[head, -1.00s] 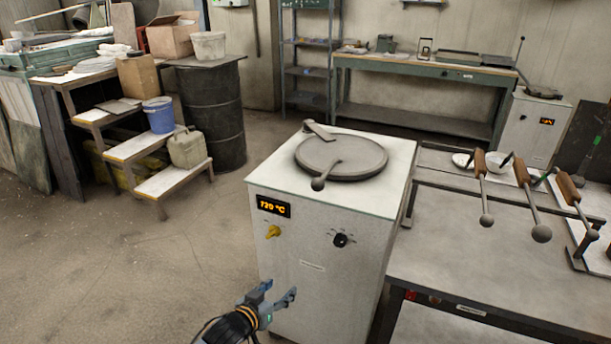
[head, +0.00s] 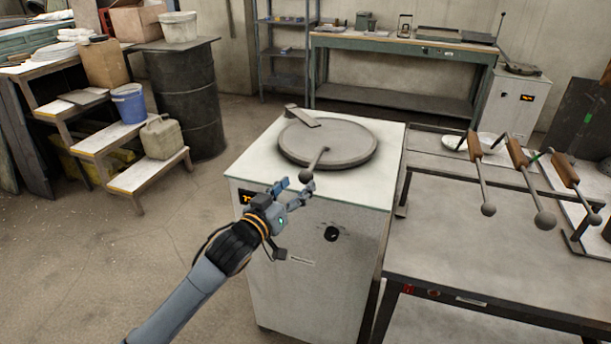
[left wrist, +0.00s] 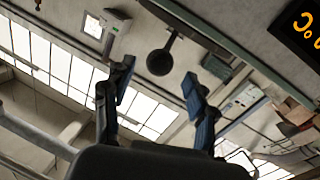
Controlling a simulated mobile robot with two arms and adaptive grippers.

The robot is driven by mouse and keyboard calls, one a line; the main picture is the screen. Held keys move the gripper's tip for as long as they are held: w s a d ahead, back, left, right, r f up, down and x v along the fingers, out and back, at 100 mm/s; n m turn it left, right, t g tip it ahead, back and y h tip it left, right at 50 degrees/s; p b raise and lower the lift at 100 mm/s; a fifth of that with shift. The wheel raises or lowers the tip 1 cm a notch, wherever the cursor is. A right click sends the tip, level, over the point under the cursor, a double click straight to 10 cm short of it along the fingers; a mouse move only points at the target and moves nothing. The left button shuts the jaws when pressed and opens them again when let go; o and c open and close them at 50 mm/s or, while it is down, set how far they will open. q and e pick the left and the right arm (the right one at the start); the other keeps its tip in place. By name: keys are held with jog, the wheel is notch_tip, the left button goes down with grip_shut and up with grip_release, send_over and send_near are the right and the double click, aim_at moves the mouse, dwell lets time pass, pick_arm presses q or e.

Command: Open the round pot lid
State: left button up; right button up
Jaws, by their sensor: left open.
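The round grey pot lid (head: 328,142) lies flat and closed on top of the white furnace box (head: 368,178). Its handle ends in a ball knob (head: 306,174) over the front edge of the box. The knob also shows in the left wrist view (left wrist: 160,63), beyond and between the fingers. My left gripper (head: 294,186) is open and empty, just in front of and below the knob. In the left wrist view the left gripper (left wrist: 158,68) has its fingers spread apart. I cannot tell whether any finger touches the knob. My right gripper is not in view.
A metal table (head: 455,262) stands to the right of the furnace, with several wooden-handled ladles (head: 517,153) on a rack. The furnace display (left wrist: 304,28) shows in the wrist view. Steps with a blue bucket (head: 129,103) stand at the left. The floor between is clear.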

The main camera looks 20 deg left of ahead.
aim_at(301, 181)
pick_arm(q)
jog(key=x, duration=0.5)
jog(key=shift+d, duration=0.1)
grip_shut()
